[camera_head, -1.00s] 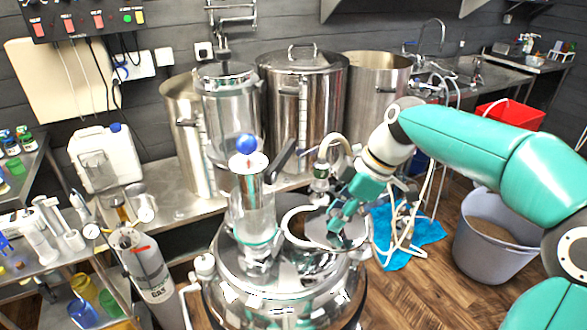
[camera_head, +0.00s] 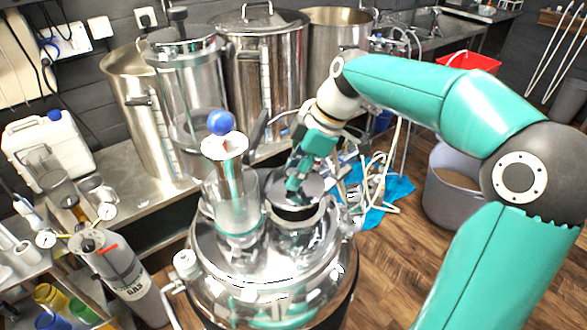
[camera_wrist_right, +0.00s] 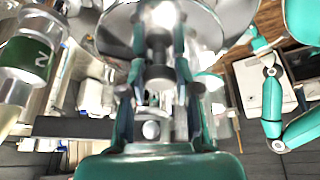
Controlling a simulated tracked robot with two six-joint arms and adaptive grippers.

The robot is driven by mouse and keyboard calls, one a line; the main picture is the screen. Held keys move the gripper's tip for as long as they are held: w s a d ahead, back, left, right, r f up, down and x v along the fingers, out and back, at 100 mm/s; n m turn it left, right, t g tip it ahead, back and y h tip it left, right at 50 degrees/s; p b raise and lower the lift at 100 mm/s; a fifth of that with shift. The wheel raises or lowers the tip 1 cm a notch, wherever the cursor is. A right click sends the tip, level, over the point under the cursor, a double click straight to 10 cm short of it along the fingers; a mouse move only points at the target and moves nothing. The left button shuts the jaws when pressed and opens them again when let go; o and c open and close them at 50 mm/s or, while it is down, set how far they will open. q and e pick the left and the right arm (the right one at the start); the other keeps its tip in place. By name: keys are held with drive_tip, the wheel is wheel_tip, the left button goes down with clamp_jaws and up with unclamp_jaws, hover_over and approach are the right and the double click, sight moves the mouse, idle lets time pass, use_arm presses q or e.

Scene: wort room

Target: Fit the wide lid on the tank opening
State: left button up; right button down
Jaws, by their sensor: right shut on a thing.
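The steel tank (camera_head: 265,290) stands in front, with a short, wide neck on its top right. The dark tank opening (camera_head: 293,213) shows at the top of this neck. My right gripper (camera_head: 295,184) is shut on the wide lid (camera_head: 313,187), a round shiny plate, and holds it over the opening. A dark gap shows below the lid's near edge. I cannot tell whether its far edge touches the rim. In the right wrist view, the lid (camera_wrist_right: 112,30) is at the top, with its dark knob between the fingers (camera_wrist_right: 160,85). My left gripper is not in view.
A glass cylinder (camera_head: 236,205) with a blue ball (camera_head: 221,122) stands on the tank, close left of the opening. Tall steel pots (camera_head: 262,75) stand behind on a bench. A grey bin (camera_head: 455,185) and a blue cloth (camera_head: 395,190) are on the floor at right.

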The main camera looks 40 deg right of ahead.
drive_tip(key=shift+f+b, duration=1.15)
drive_tip(key=shift+f, duration=0.7)
drive_tip(key=shift+s, duration=0.1)
drive_tip(key=shift+f+b, duration=0.45)
drive_tip(key=shift+b, duration=0.15)
drive_tip(key=c, duration=1.1)
unclamp_jaws()
